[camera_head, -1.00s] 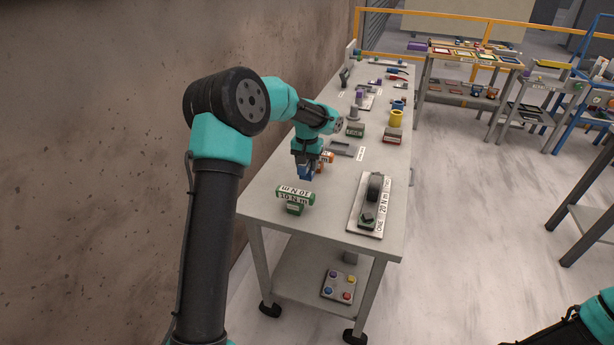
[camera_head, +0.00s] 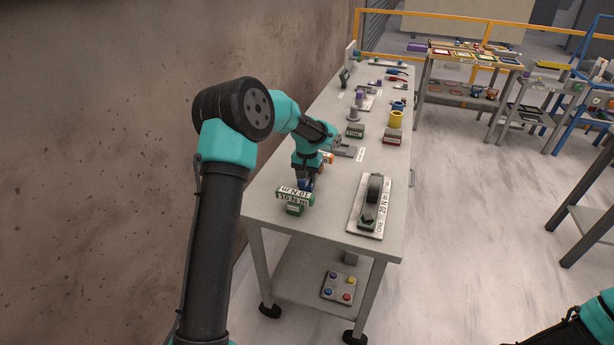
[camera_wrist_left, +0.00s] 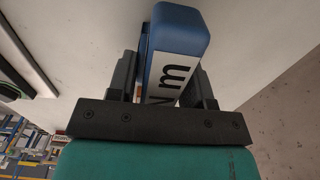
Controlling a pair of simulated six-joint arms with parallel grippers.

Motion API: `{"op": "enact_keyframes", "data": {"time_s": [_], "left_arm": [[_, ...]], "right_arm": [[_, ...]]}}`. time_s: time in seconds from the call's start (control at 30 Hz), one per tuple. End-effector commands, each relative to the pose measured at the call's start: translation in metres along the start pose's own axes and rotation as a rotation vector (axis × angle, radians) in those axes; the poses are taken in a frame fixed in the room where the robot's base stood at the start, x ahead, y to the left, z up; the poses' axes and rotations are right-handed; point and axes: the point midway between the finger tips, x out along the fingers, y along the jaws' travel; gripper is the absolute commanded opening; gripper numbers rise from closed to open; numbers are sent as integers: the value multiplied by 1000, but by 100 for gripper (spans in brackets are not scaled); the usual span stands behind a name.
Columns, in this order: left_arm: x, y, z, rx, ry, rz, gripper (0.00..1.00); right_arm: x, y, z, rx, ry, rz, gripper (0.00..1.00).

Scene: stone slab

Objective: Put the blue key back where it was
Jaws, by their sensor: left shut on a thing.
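My left gripper (camera_head: 304,181) is above the near left part of the table, just behind the green key. In the left wrist view the gripper (camera_wrist_left: 165,85) is shut on the blue key (camera_wrist_left: 182,32), which has a white label ending in "N m". In the head view the blue key (camera_head: 308,184) is mostly hidden by the gripper. The green key (camera_head: 295,207) has "10 N m" on its bar and stands near the front left edge. Whether the blue key touches it or the table I cannot tell. My right gripper is out of view.
A white plate (camera_head: 356,222) marked "ONE" and "20 N m", with a dark part on it, lies to the right. An orange item (camera_head: 328,157) and a grey tray (camera_head: 348,151) are behind the gripper. A yellow cylinder (camera_head: 396,119) stands farther back. The wall (camera_head: 90,150) borders the left side.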

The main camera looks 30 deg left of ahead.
Motion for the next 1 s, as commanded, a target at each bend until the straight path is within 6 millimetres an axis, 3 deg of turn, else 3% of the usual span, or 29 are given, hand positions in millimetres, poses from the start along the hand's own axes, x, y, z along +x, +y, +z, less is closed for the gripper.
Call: {"op": "enact_keyframes", "data": {"time_s": [0.1,0.13,0.37,0.77,1.0], "left_arm": [[2,0,0,0,0,0,4],[3,0,0,0,0,0,48],[3,0,0,0,0,0,70],[-3,0,0,0,1,0,72],[-34,0,-1,-1,4,0,72]], "right_arm": [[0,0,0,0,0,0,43],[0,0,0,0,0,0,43],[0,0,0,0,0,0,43],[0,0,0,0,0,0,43],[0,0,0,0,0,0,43]]}}
